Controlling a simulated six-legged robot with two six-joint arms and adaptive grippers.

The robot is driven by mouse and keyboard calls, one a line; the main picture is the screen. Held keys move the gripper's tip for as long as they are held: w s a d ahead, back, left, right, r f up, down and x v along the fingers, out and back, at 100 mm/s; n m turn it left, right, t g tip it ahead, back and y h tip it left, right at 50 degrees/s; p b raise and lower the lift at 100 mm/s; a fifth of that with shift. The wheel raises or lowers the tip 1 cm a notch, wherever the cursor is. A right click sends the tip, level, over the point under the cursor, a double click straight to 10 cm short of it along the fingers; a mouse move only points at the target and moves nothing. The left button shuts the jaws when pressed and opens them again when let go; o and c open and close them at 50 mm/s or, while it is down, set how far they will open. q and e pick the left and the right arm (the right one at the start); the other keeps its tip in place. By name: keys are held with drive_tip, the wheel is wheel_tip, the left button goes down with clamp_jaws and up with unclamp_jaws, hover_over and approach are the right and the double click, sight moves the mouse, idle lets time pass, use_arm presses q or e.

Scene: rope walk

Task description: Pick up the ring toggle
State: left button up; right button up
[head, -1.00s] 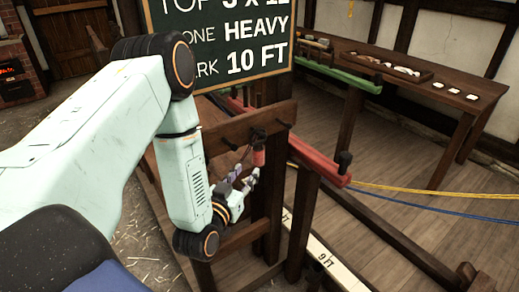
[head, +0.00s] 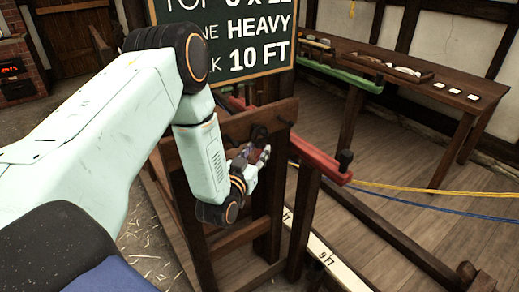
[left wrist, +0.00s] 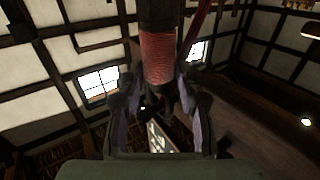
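The ring toggle, a dark rod wrapped in red cord (left wrist: 158,55), fills the upper middle of the left wrist view. Its lower dark end comes down between the two fingers of my left gripper (left wrist: 160,118). The fingers stand apart on either side, and gaps show between them and the toggle. In the head view my left gripper (head: 254,158) is at the wooden post frame, just below a dark round fitting (head: 259,135). The toggle is mostly hidden there behind the fingers. My right gripper is in neither view.
A wooden crossbar (head: 235,124) and posts stand close around the left gripper. A red rail (head: 320,160) runs just to the right. A chalkboard (head: 235,35) stands behind. Yellow (head: 430,190) and blue ropes stretch right. A side table (head: 450,92) stands by the wall.

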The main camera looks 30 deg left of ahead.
use_arm(q)
drive_tip(key=shift+w+f, duration=0.1)
drive_tip(key=shift+w, duration=0.05)
drive_tip(key=shift+c, duration=0.5)
drive_tip(key=shift+s+d+r, duration=0.15)
drive_tip(key=shift+s+r, duration=0.1)
drive_tip(key=c, duration=0.4)
drive_tip(key=shift+c, duration=1.1)
drive_tip(key=shift+w+f, duration=0.2)
clamp_jaws()
drive_tip(key=shift+s+r, duration=0.1)
drive_tip(key=shift+r, duration=0.35)
drive_tip(key=s+d+p, duration=0.1)
drive_tip(key=s+d, duration=0.2)
drive_tip(key=d, duration=0.5)
drive_tip(key=s+d+p, duration=0.2)
drive_tip(key=s+d, duration=0.2)
drive_tip(key=d, duration=0.4)
drive_tip(key=shift+d+r, duration=0.3)
drive_tip(key=shift+r, duration=0.1)
